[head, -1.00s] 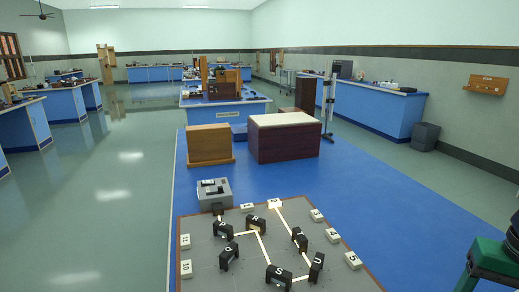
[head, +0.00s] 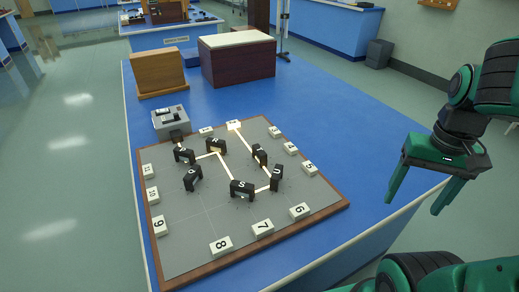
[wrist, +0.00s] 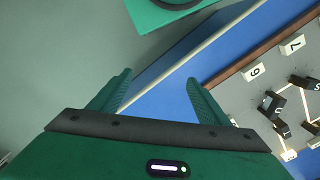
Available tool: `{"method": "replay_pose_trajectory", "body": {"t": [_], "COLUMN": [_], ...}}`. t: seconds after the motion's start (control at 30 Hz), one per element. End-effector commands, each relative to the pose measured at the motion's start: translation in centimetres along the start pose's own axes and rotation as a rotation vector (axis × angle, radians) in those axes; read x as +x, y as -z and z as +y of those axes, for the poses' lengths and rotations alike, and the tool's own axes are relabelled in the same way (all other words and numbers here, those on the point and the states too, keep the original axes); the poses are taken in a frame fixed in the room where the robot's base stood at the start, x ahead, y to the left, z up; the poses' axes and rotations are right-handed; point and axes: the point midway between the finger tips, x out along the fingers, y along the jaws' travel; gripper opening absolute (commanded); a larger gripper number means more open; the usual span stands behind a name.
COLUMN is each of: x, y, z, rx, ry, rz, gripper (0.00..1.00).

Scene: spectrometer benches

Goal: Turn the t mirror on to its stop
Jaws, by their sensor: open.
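Several small black lettered mirrors stand on the grey board (head: 190,240). One at the board's front reads S (head: 242,189), and the one to its right reads U (head: 276,178). Behind U is another black mirror (head: 260,155); its letter is too small to read, so I cannot tell for certain which mirror is t. That mirror also shows at the right of the wrist view (wrist: 282,128). A pale light path joins the mirrors. My gripper (head: 415,203) is open and empty, right of the board and well apart from the mirrors. Its fingers show in the wrist view (wrist: 155,92).
White numbered blocks (head: 220,246) line the board's edges, and one at the back (head: 234,125) is lit. A grey box (head: 170,120) stands at the back left corner. A wooden block (head: 160,73) and a dark chest (head: 237,62) stand behind. Blue tabletop right of the board is free.

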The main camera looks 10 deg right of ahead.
Motion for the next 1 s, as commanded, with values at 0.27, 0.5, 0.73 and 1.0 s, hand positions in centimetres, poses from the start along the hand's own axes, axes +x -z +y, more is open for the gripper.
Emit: {"method": "replay_pose_trajectory", "body": {"t": [0.27, 0.5, 0.73, 1.0], "x": [-1.3, -2.6, -2.7, -2.4], "y": [2.6, 10.3, 11.7, 10.6], "z": [-2.4, -15.6, -30.6, -37.7], "rx": [-0.108, -0.435, -0.712, -0.828], "ry": [-0.015, -0.005, 0.09, 0.157], "rz": [0.069, 0.231, 0.347, 0.389], "gripper": [0.38, 0.38, 0.38, 0.38]}}
